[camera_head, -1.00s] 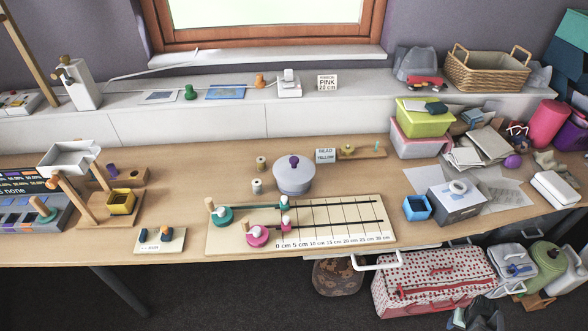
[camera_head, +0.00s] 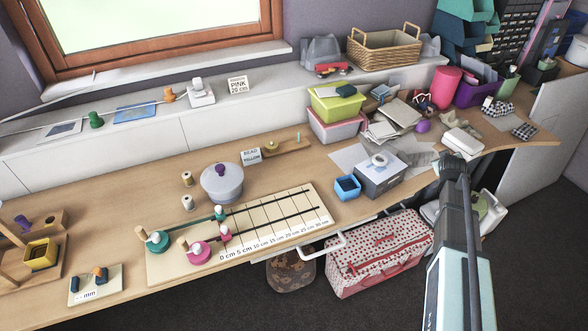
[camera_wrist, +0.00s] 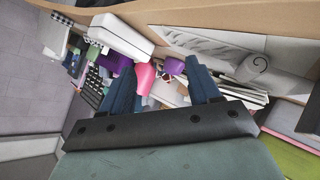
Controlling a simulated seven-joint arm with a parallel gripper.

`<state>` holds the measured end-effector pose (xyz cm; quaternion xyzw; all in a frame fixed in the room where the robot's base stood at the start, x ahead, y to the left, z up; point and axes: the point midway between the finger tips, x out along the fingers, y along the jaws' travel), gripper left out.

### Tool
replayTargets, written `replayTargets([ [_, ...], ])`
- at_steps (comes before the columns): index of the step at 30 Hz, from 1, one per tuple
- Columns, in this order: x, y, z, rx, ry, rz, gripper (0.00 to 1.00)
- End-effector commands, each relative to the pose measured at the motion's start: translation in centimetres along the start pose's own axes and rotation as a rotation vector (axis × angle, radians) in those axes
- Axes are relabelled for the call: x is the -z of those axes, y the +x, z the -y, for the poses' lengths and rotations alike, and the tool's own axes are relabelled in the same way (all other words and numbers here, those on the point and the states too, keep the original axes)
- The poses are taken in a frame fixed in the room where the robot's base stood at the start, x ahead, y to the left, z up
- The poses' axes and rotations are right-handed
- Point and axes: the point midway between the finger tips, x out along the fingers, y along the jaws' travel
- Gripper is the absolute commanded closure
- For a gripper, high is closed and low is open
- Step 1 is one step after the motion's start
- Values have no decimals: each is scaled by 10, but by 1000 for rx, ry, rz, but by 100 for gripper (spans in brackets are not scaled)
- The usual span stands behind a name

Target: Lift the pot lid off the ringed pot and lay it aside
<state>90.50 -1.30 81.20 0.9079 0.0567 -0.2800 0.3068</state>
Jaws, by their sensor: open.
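The pot (camera_head: 222,195) is a pale grey round pot standing on the wooden table, left of centre in the head view. No ring can be made out clearly on the pot at this size. My gripper (camera_head: 455,160) is at the right of the head view, far from the pot, over the right end of the table. In the wrist view its two dark blue fingers (camera_wrist: 160,70) are spread apart with nothing between them. The pot is not visible in the wrist view.
A ruled measuring board (camera_head: 270,221) with teal and pink spools lies right in front of the pot. Two small thread spools (camera_head: 187,179) stand left of it, and a bead card (camera_head: 250,156) behind. A blue box (camera_head: 347,188) and grey box (camera_head: 380,178) stand right.

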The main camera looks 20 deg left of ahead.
Motion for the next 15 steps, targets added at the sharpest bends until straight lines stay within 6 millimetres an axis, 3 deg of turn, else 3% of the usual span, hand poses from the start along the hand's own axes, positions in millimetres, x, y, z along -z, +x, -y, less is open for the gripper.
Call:
replayTargets([
  [1,24,-5,10,7,-30,-32,38],
  [8,108,-32,74,68,-161,-130,38],
  [15,185,-71,172,224,-216,-136,38],
])
